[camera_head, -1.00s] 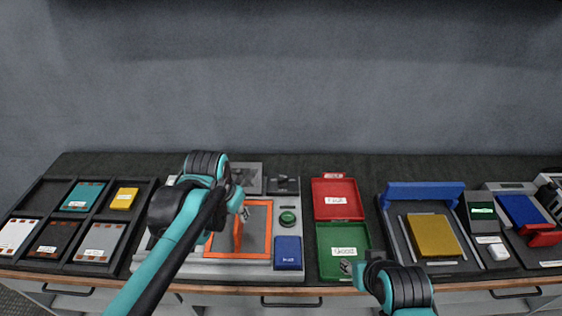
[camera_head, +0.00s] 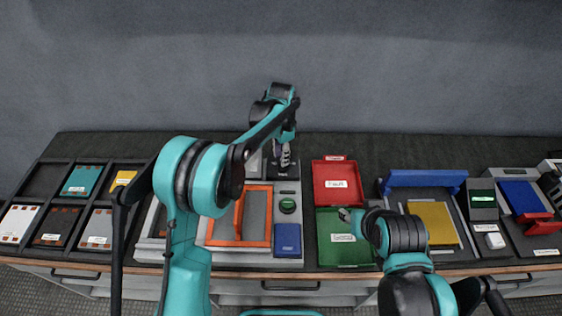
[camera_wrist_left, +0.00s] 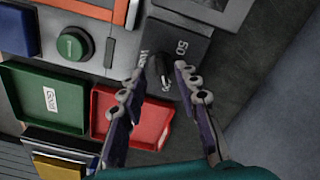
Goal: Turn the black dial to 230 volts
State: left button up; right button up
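The black dial (camera_wrist_left: 163,72) sits on a dark grey panel (camera_wrist_left: 187,42) in the left wrist view, with white markings around it that are too blurred to read surely. In the head view my left gripper (camera_head: 284,158) is over this panel (camera_head: 281,173) and hides the dial. In the wrist view the two fingers of my left gripper (camera_wrist_left: 160,80) are apart on either side of the dial, with nothing held. I cannot tell whether they touch it. My right gripper (camera_head: 345,214) is low over the green tray; its fingers are too small to read.
A green knob (camera_head: 287,205), an orange-framed panel (camera_head: 256,243) and a blue block (camera_head: 287,240) are on the same grey unit. A red tray (camera_head: 337,183) and a green tray (camera_head: 344,255) are to its right. The back strip of the bench is clear.

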pick_arm(q)
jog(key=shift+f+b, duration=0.35)
jog(key=shift+f, duration=1.4)
grip_shut()
jog(key=shift+n, duration=0.3)
jog(key=n, duration=0.5)
jog(key=shift+s+d+p, duration=0.1)
jog(key=shift+p, duration=0.2)
jog(key=n, duration=0.6)
jog(key=shift+d, duration=0.2)
